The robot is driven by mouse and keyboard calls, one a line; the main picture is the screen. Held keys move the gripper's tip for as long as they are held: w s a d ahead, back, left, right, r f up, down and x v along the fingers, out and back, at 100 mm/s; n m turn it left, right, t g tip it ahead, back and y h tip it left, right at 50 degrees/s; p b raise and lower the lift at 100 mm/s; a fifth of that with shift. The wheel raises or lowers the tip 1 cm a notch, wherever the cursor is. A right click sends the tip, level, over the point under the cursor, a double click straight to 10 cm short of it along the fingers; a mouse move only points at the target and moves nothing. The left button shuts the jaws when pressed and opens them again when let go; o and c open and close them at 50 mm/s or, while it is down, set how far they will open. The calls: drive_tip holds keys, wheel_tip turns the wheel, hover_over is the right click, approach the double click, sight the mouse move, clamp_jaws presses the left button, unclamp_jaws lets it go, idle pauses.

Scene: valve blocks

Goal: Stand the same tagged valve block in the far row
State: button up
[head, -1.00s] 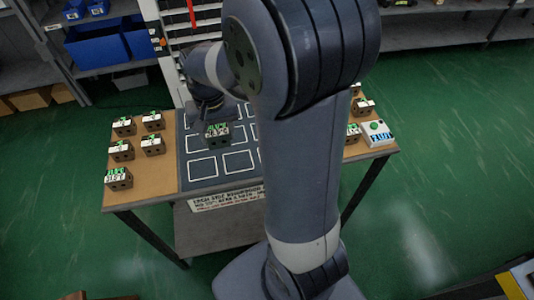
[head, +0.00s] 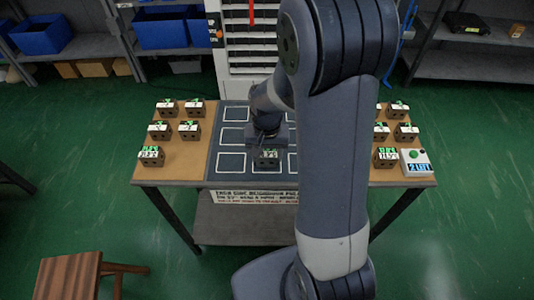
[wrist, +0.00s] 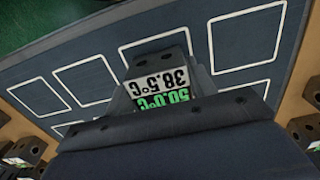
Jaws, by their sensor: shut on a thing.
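My gripper (head: 267,148) is shut on a dark valve block (head: 267,159) with a white and green tag. The block is over the near part of the dark mat (head: 214,165), around the middle column. Whether it touches the mat I cannot tell. In the wrist view the held block (wrist: 158,75) shows a white label reading 38.5°C and a green one reading 50.0°C, both upside down. The mat carries white outlined squares in rows. The visible squares of the far row (head: 236,113) are empty. My arm hides much of the mat's right side.
Several tagged blocks stand on the tan board at left (head: 175,155) and more at right (head: 398,108). A white box with a green button (head: 416,160) sits at the right front corner. A white rack (head: 250,60) stands behind the table. A wooden stool (head: 75,275) is at lower left.

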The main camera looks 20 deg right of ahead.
sight(267, 152)
drive_tip(key=shift+f, duration=0.1)
drive_tip(key=o, duration=1.6)
drive_tip(key=shift+c, duration=0.2)
wheel_tip(267, 152, up, 12)
drive_tip(key=shift+p, duration=0.35)
